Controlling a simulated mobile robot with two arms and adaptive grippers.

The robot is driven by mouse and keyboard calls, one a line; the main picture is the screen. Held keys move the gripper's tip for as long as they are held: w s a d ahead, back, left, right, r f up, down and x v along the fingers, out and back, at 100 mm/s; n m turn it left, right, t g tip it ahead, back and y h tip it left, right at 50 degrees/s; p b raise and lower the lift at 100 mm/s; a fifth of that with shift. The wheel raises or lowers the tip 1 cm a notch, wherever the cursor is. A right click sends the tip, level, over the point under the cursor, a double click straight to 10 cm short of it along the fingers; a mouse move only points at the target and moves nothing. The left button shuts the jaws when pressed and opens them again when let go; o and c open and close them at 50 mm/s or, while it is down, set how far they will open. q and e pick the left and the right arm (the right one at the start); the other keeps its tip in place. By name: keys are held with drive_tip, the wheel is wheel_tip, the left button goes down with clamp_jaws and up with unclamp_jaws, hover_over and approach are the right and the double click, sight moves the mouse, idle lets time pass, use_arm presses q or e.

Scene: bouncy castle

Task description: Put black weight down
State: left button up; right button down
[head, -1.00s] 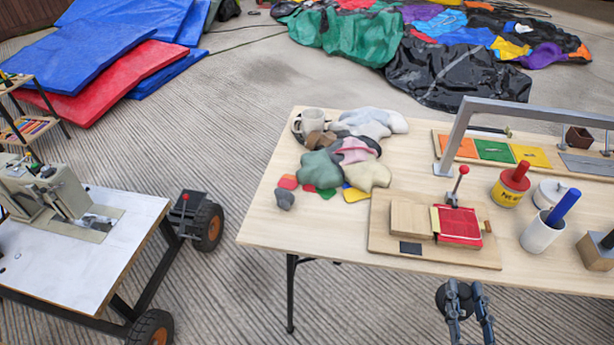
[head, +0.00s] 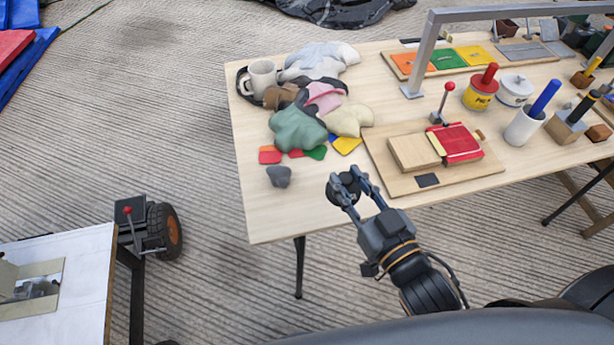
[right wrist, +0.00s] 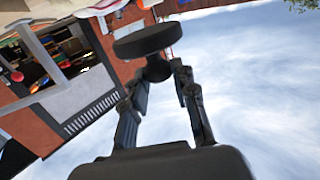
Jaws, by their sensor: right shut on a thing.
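My right gripper (head: 356,185) is shut on the black weight (head: 342,191), a round dark piece with a flat disc. In the head view the weight overlaps the table's front area, between the grey stone and the wooden board; I cannot tell its height above the top. In the right wrist view the weight (right wrist: 148,42) sits between the fingertips (right wrist: 160,70), with its disc beyond them and sky and buildings behind. The wooden table (head: 275,220) has bare top to the left of the weight. My left gripper is not in view.
A grey stone (head: 279,176), colour patches (head: 346,145) and a cloth pile (head: 300,130) lie on the table's left part. A wooden board (head: 470,175) with a red pad (head: 457,143) is right of the weight. A metal frame (head: 432,50) stands behind.

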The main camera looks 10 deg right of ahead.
drive_tip(key=w+a+f, duration=0.1)
drive_tip(key=w+f, duration=0.2)
drive_tip(key=w+a+f, duration=0.1)
drive_tip(key=w+f, duration=0.1)
drive_tip(key=w, duration=0.2)
drive_tip(key=w+a+f, duration=0.1)
drive_tip(key=w+f, duration=0.2)
drive_tip(key=w, duration=0.1)
drive_tip(key=shift+a+f, duration=0.1)
drive_tip(key=shift+f, duration=0.2)
wheel_tip(320, 180, down, 3)
drive_tip(key=shift+w+f+b, duration=0.1)
drive_tip(key=shift+w+b, duration=0.05)
drive_tip(key=shift+b, duration=0.3)
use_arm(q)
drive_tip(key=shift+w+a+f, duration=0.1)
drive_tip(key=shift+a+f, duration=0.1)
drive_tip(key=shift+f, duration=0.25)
use_arm(e)
drive_tip(key=shift+f, duration=0.2)
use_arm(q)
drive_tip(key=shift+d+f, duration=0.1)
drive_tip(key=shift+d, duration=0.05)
use_arm(e)
drive_tip(key=c, duration=1.1)
unclamp_jaws()
drive_tip(key=shift+o, duration=0.2)
